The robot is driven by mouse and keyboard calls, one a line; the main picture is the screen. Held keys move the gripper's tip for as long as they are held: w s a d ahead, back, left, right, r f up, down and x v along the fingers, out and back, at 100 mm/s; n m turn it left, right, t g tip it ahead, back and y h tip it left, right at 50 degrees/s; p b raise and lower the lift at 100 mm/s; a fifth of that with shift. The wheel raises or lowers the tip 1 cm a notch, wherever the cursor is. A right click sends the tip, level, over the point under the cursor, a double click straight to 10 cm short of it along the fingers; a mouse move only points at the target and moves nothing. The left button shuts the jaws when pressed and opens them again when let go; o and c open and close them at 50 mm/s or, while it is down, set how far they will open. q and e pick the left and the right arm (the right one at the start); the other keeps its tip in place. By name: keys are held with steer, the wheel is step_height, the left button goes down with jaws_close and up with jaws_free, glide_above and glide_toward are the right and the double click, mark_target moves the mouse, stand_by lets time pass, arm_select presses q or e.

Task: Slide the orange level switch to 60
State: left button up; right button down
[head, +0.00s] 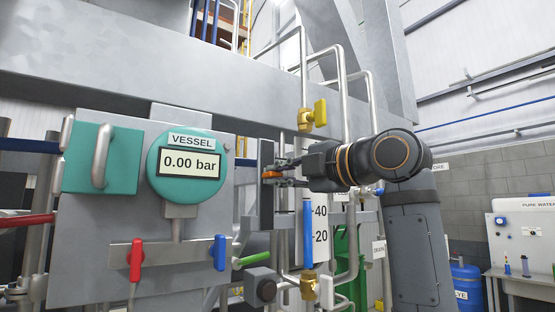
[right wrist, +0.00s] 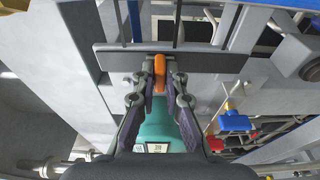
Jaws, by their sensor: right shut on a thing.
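The orange level switch (head: 271,175) sits on a dark vertical rail (head: 266,205) beside the level gauge. In the right wrist view the orange switch (right wrist: 159,70) stands between my fingertips against the dark rail (right wrist: 110,58). My right gripper (head: 275,174) comes in from the right and is shut on the switch; it also shows in the right wrist view (right wrist: 158,80). The gauge scale (head: 320,225) shows 40 and 20, with a blue column (head: 308,235) reaching about the 40 mark. The scale above 40 is hidden behind my gripper and arm. My left gripper is not in view.
A grey panel left of the rail carries a teal vessel gauge (head: 188,165) reading 0.00 bar, a red lever (head: 136,259) and a blue lever (head: 220,252). Steel pipes run close behind my arm.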

steer(key=shift+f, duration=0.2)
steer(key=shift+f+b, duration=0.7)
steer(key=shift+b, duration=0.05)
steer(key=c, duration=1.2)
jaws_free()
steer(key=shift+r, duration=0.1)
steer(key=shift+o, duration=0.2)
steer(key=shift+s+d, duration=0.2)
steer(key=shift+s, duration=0.05)
steer(key=shift+s+a+b+v, duration=0.15)
steer(key=shift+b+v, duration=0.25)
steer(key=shift+v, duration=0.5)
steer(key=shift+s+a+b+v, duration=0.1)
steer(key=shift+b+v, duration=0.35)
steer(key=shift+v, duration=0.5)
steer(key=shift+s+a+b+v, duration=0.15)
steer(key=shift+b+v, duration=0.25)
steer(key=shift+v, duration=0.5)
